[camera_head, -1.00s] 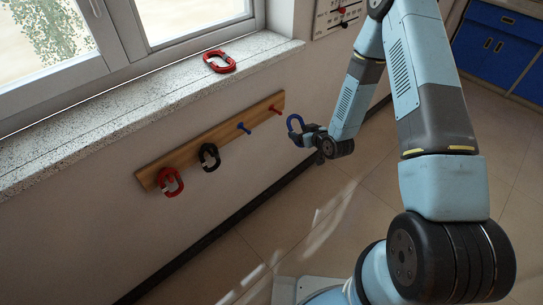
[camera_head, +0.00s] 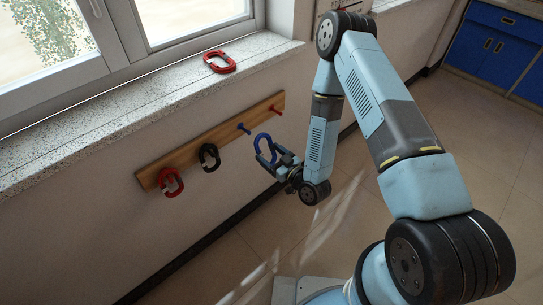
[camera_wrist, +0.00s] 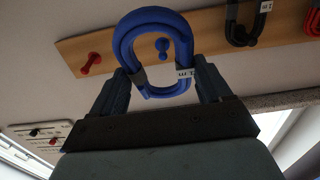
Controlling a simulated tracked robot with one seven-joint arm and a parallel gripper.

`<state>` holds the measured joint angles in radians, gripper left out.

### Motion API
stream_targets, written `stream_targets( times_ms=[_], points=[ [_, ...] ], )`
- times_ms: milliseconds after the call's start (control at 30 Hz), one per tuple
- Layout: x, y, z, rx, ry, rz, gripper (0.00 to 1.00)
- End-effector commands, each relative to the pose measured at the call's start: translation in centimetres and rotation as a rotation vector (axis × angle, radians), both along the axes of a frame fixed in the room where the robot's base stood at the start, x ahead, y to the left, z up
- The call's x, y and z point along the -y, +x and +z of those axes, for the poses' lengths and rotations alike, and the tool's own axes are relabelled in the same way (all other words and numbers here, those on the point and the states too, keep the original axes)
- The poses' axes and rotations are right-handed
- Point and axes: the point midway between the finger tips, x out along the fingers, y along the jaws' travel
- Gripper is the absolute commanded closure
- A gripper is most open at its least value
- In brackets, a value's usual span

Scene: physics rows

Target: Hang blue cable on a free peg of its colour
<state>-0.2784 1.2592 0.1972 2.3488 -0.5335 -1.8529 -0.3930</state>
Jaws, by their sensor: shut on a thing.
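The blue cable (camera_head: 264,143) is a coiled loop held upright in my gripper (camera_head: 272,164), which is shut on its lower part. In the wrist view the blue cable (camera_wrist: 122,45) stands up between the two fingers (camera_wrist: 158,84). The blue peg (camera_head: 243,128) on the wooden rail is bare. It shows through the loop's opening in the wrist view (camera_wrist: 162,45). In the head view the cable is right of the blue peg and apart from it.
The wooden rail (camera_head: 228,131) also has a bare red peg (camera_head: 275,109), a black cable (camera_head: 209,157) and a red cable (camera_head: 171,183) hanging. Another red cable (camera_head: 219,62) lies on the window sill (camera_head: 130,98) above. The floor below is clear.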

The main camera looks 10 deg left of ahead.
Motion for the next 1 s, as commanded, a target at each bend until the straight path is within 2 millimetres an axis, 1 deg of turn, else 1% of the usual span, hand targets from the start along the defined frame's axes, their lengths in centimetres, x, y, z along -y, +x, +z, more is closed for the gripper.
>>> stream_targets(
  times_ms=[1000],
  points=[
    [-3.9,3.2,-0.4,0.001,0.001,0.001,0.54]
  ],
)
